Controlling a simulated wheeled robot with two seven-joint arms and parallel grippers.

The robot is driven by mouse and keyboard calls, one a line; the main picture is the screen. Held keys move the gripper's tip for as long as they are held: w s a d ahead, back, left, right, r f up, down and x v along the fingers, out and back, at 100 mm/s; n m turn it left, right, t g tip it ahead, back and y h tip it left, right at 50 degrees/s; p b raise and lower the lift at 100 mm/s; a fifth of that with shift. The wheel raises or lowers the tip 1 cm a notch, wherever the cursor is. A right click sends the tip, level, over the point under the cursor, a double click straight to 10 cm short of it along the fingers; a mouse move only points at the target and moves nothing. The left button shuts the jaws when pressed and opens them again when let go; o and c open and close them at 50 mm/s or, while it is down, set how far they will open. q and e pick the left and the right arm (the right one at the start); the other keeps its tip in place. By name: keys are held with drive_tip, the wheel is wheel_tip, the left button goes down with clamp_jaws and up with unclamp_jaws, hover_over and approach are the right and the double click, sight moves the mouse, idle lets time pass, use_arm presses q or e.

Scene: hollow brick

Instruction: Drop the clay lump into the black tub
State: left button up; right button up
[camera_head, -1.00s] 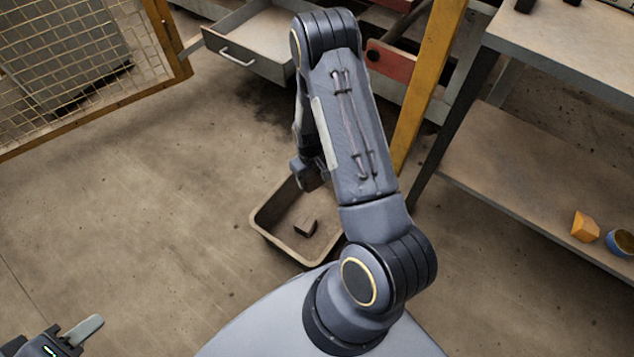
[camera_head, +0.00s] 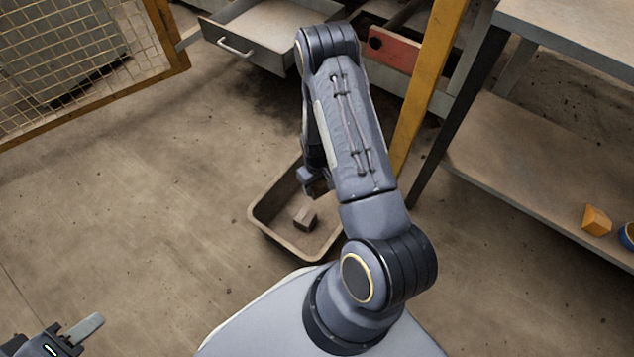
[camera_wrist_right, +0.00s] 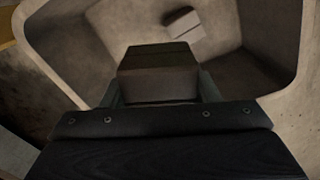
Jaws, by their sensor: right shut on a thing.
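A tub (camera_head: 262,232) stands on the floor below my right arm; it looks brownish grey rather than black. A small brown block (camera_head: 305,218) lies inside it and also shows in the right wrist view (camera_wrist_right: 185,23). My right gripper (camera_wrist_right: 160,90) is shut on a squarish grey-brown block (camera_wrist_right: 160,65), held over the tub's opening. I cannot tell for sure which block is the clay lump. In the head view the right gripper (camera_head: 314,183) is partly hidden by its arm. My left gripper (camera_head: 80,331) is at the bottom left with only one finger clear, apart from everything.
An orange block (camera_head: 597,220) and a blue round thing (camera_head: 628,236) sit on the lower shelf (camera_head: 520,180) at right. A yellow post (camera_head: 428,90) stands behind my right arm. An open drawer (camera_head: 270,32) and a mesh gate (camera_head: 75,60) are at the back. The left floor is clear.

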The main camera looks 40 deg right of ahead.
drive_tip(key=o, duration=1.1)
drive_tip(key=shift+o, duration=0.2)
drive_tip(key=shift+r, duration=0.1)
wheel_tip(320, 180, up, 7)
drive_tip(key=p, duration=0.3)
drive_tip(key=shift+r, duration=0.4)
